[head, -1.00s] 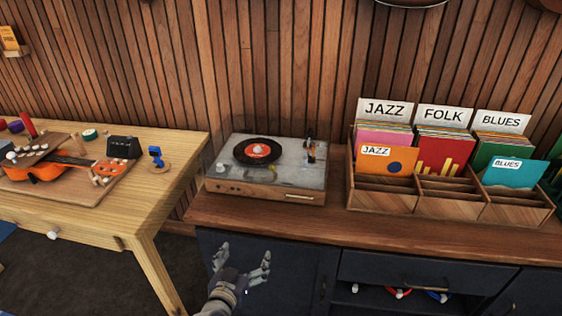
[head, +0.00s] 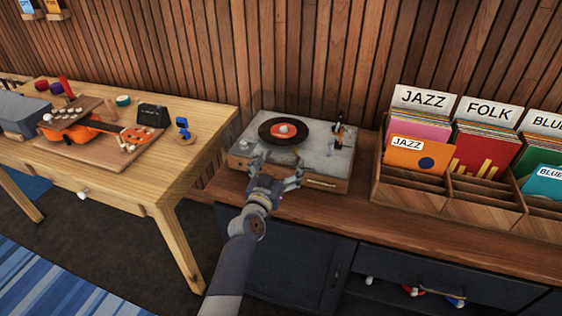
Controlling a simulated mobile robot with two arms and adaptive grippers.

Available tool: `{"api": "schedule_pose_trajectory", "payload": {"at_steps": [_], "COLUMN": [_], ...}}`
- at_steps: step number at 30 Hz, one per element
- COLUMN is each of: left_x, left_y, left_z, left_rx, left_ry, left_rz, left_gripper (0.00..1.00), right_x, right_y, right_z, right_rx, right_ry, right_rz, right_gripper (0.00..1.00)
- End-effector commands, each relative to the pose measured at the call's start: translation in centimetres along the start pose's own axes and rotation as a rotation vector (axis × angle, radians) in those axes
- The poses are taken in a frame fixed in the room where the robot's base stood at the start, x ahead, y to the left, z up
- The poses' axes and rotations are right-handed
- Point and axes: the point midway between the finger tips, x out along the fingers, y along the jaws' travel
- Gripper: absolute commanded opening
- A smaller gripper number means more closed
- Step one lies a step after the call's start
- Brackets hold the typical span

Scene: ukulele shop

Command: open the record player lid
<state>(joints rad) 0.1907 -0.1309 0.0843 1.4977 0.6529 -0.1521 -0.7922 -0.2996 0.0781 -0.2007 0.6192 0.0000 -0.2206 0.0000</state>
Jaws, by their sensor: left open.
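The record player (head: 300,145) sits on the wooden counter, with a grey top, a wooden base and a black record (head: 283,131) with an orange label. A faint clear edge shows along its left side. The lid is see-through, and I cannot clearly make out its outline or angle. My left gripper (head: 276,167) is open and empty at the front of the record player, its fingers spread and overlapping the front edge in the picture. I cannot tell whether it touches. It hides part of the front panel. My right gripper is not in view.
A divided record crate (head: 440,205) stands right of the player, with some bare counter (head: 345,210) between. A wooden table (head: 190,165) with an orange ukulele (head: 75,133) is on the left. Dark drawers are below the counter, and a slatted wall is behind.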

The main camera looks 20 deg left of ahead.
Motion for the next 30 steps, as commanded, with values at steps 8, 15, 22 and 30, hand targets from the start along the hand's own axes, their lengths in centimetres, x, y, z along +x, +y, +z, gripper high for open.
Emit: {"api": "schedule_pose_trajectory", "payload": {"at_steps": [8, 15, 22, 30], "left_x": [0.9, 0.9, 0.9, 1.2], "left_y": [-0.1, 0.0, 0.0, -0.6], "left_z": [0.0, 0.0, 0.0, -1.5], "left_rx": [0.0, 0.0, 0.0, -0.001], "left_ry": [0.0, 0.0, -0.001, -0.026], "left_rz": [-0.001, -0.001, 0.001, 0.002], "left_gripper": [0.91, 0.71, 0.37, 0.37], "right_x": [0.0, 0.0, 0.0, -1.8], "right_y": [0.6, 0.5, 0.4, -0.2], "right_z": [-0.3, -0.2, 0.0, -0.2], "right_rx": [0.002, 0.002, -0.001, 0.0], "right_ry": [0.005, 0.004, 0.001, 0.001], "right_rz": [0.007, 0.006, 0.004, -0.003], "right_gripper": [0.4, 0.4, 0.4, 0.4]}}
